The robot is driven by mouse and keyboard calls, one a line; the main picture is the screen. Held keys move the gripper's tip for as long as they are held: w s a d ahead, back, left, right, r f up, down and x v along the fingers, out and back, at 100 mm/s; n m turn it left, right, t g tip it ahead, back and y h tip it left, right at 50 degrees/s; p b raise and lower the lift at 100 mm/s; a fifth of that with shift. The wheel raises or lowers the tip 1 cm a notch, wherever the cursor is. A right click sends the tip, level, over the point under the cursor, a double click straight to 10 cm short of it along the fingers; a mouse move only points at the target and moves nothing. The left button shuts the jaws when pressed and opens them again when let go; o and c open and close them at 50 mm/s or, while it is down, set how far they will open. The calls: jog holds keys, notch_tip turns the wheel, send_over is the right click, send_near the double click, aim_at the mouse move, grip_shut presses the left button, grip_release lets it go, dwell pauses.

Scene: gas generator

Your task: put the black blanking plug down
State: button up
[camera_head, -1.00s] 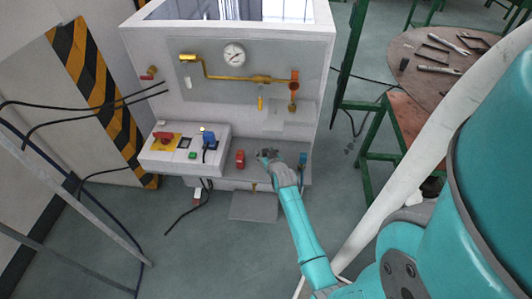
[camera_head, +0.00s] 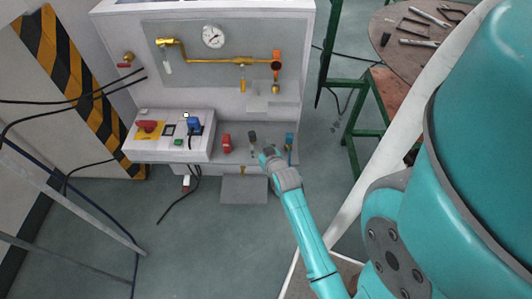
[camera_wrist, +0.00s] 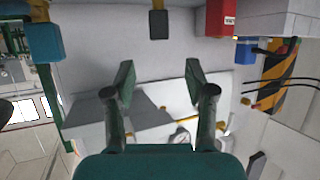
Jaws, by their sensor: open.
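The black blanking plug (camera_head: 252,138) stands on the low shelf of the white panel, between a red part and a blue part. It also shows in the wrist view as a dark piece (camera_wrist: 158,24) at the top middle, beyond the fingertips. My gripper (camera_head: 267,153) is just in front and to the right of the plug in the head view, apart from it. In the wrist view my gripper (camera_wrist: 160,80) has its two fingers spread, with nothing between them.
The red part (camera_head: 227,143) and blue part (camera_head: 289,139) stand close on either side on the shelf (camera_head: 240,154). A control box (camera_head: 170,146) with a red knob is at left. Yellow piping (camera_head: 220,75) runs above. A round table (camera_head: 425,42) with tools stands at right.

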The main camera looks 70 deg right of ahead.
jog(key=s+a+n+t+y, duration=0.2)
jog(key=s+a, duration=0.2)
jog(key=a, duration=0.8)
jog(key=s+a+n+t+y, duration=0.15)
jog(key=s+a, duration=0.25)
jog(key=a, duration=0.8)
jog(key=s+a+r+n+t+y, duration=0.1)
jog(key=s+a+r+n+y, duration=0.4)
jog(key=s+a+r, duration=0.8)
jog(key=shift+s+r+t+y, duration=0.35)
jog(key=shift+s+r+y, duration=0.25)
jog(key=shift+s, duration=0.35)
jog(key=shift+a+n, duration=0.1)
jog(key=shift+n, duration=0.15)
